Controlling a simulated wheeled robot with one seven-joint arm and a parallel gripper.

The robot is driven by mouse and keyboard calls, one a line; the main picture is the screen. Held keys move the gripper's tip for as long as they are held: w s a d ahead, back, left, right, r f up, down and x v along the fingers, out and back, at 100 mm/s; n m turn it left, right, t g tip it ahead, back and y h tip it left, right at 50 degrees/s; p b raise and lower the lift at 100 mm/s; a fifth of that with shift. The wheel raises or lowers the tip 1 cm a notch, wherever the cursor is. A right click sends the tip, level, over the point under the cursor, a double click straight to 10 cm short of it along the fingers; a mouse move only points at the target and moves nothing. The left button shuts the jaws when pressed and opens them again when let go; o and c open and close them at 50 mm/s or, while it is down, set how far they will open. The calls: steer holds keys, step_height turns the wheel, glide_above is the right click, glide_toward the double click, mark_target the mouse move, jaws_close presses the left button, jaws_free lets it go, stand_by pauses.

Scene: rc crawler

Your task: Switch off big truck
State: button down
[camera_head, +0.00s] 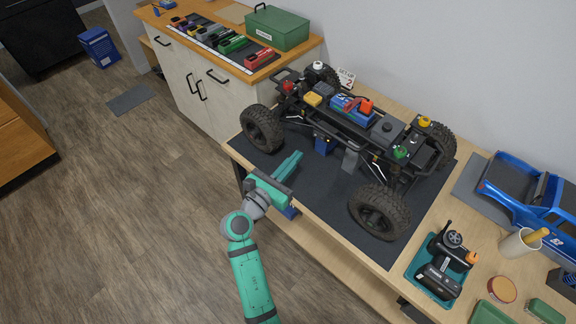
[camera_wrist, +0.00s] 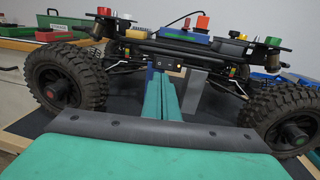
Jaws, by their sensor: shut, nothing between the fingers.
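The big truck (camera_head: 352,115) is a bare black crawler chassis with large knobby tyres, standing on a dark mat (camera_head: 328,196). A blue box (camera_head: 322,145) hangs from its near side, and a grey plate (camera_head: 350,160) is beside it. In the wrist view a small black panel (camera_wrist: 168,64) with small light marks shows on this side, just beyond the fingertips. My green gripper (camera_head: 298,155) is shut and empty, pointing at the truck's near side between the wheels. It also shows in the wrist view (camera_wrist: 168,84). I cannot tell whether the fingertips touch the panel.
A teal tray (camera_head: 411,276) with a black transmitter (camera_head: 440,275) lies at the table's right. A blue body shell (camera_head: 530,190) and a pen cup (camera_head: 515,246) are beyond it.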

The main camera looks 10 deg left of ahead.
mark_target(316, 135)
steer(key=x, duration=0.8)
steer(key=shift+w+d, duration=0.1)
steer(key=shift+w, duration=0.05)
